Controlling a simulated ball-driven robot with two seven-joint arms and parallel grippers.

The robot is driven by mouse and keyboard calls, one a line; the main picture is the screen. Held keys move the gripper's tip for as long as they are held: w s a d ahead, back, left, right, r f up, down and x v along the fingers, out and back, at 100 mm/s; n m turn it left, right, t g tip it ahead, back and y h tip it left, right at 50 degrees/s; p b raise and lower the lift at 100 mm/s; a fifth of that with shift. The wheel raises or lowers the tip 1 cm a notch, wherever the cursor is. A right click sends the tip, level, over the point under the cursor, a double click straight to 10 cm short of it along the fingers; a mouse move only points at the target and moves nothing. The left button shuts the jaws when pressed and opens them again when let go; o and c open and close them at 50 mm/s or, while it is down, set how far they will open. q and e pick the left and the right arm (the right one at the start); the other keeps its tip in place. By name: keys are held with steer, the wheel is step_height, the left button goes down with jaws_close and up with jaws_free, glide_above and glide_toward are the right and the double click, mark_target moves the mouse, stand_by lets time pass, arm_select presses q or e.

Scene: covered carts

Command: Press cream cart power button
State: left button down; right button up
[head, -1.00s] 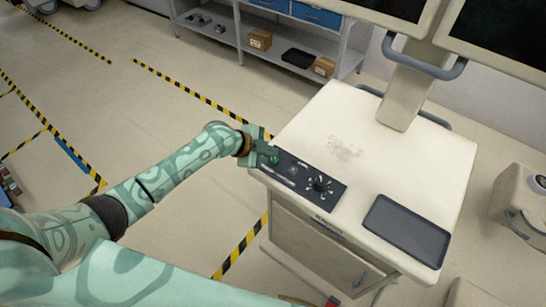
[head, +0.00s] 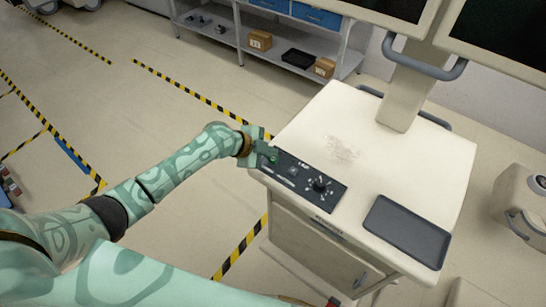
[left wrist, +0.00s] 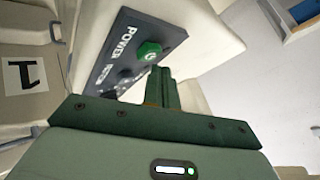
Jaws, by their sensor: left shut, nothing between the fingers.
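The cream cart (head: 345,135) stands right of centre, with a dark control panel (head: 300,178) along its front left edge. The panel carries a round green button (head: 274,159) at its left end and a black knob (head: 320,184). In the left wrist view the green button (left wrist: 149,50) sits beside the word POWER. My left gripper (head: 267,150) is at the panel's left end, its fingertips at the green button. The closed fingers (left wrist: 161,72) point at the button's edge; I cannot tell whether they touch it. My right gripper is out of view.
A dark tray (head: 407,231) lies on the cart's front right. A monitor column (head: 405,90) rises from the cart's back. A shelf (head: 270,45) with small boxes stands behind. Open floor with striped tape lies to the left.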

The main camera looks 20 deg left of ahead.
mark_target(270, 160)
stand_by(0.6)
arm_select(q)
steer(key=shift+f+b, duration=0.4)
steer(key=shift+f, duration=0.25)
stand_by(0.4)
steer(key=shift+r+p, duration=0.35)
steer(key=shift+r, duration=0.35)
step_height(270, 160, up, 6)
steer(key=p, duration=0.5)
